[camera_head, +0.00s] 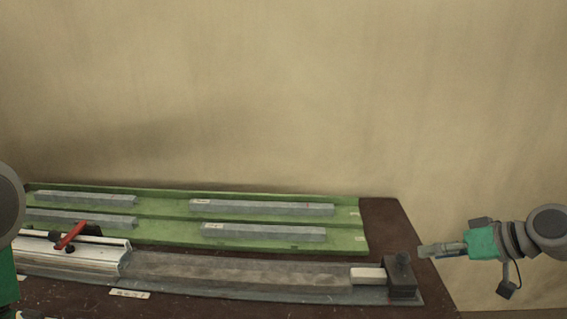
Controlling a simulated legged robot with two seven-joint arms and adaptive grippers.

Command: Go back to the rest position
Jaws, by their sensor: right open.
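My right gripper (441,249) is at the right, just past the bench's right edge and close to the dark end block (401,274). It is open, and I see nothing between its fingers. On the left, only part of my left arm shows at the picture's edge; its gripper is out of view. A long grey profile (240,272) lies along the front of the bench, between a silvery clamp (80,256) with a red lever (71,236) and the end block.
A green tray (345,241) behind holds several grey profiles (262,207) in two rows. The dark bench top (390,222) shows at the right. A white label (130,294) lies on the front. A plain beige wall (280,90) stands behind. The space above the bench is free.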

